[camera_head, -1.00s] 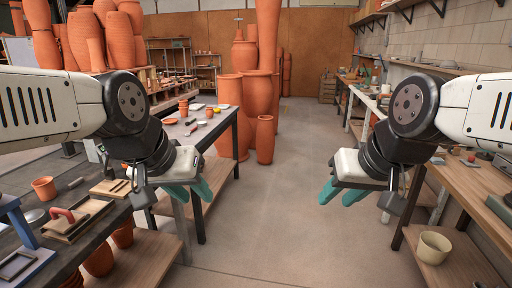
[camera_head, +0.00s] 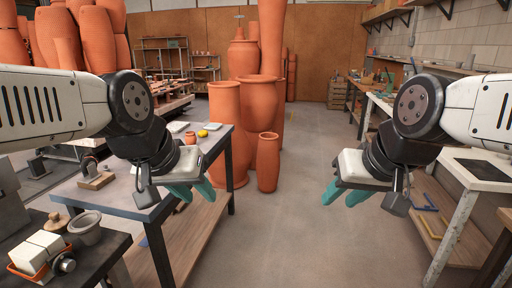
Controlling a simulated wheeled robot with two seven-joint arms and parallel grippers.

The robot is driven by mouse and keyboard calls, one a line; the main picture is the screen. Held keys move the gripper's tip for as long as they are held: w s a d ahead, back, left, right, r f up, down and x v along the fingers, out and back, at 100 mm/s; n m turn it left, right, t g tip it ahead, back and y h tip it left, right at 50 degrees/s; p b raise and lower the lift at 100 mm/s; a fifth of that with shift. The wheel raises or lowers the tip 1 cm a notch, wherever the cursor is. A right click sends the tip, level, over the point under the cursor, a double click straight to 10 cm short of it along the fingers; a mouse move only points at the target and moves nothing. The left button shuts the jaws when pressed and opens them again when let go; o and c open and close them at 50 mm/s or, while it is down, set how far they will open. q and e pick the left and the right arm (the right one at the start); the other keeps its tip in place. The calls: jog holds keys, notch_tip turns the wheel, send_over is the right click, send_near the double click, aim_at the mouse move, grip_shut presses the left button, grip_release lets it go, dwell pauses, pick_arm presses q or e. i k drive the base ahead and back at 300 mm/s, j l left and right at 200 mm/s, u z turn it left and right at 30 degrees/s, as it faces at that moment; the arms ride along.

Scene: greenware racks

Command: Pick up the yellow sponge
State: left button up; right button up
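A small yellow object (camera_head: 211,126), which looks like the sponge, lies near the far right end of the grey table on the left. A second small yellow patch (camera_head: 203,133) shows just in front of it. My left gripper (camera_head: 192,192) hangs in front of that table, nearer to me than the yellow object, with its teal fingers apart and nothing between them. My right gripper (camera_head: 343,194) hangs over the aisle on the right, fingers apart and empty.
Tall terracotta pots (camera_head: 258,100) stand on the floor beyond the table. A small terracotta cup (camera_head: 190,138) and pale flat pieces (camera_head: 177,127) lie near the yellow object. A wooden bench (camera_head: 440,225) lines the right. The aisle floor (camera_head: 300,220) is clear.

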aim_at(202, 133)
jog(key=i+u, duration=0.15)
jog(key=i, duration=0.35)
jog(key=i+l+u, duration=0.1)
jog(key=i, duration=0.4)
jog(key=i+l+u, duration=0.15)
jog(key=i, duration=0.4)
jog(key=i+l+u, duration=0.15)
jog(key=i+u, duration=0.25)
jog(key=i, duration=0.2)
jog(key=i+l+u, duration=0.4)
jog(key=i, duration=0.15)
jog(key=i+l+u, duration=0.35)
jog(key=i+l, duration=0.05)
jog(key=i, duration=0.1)
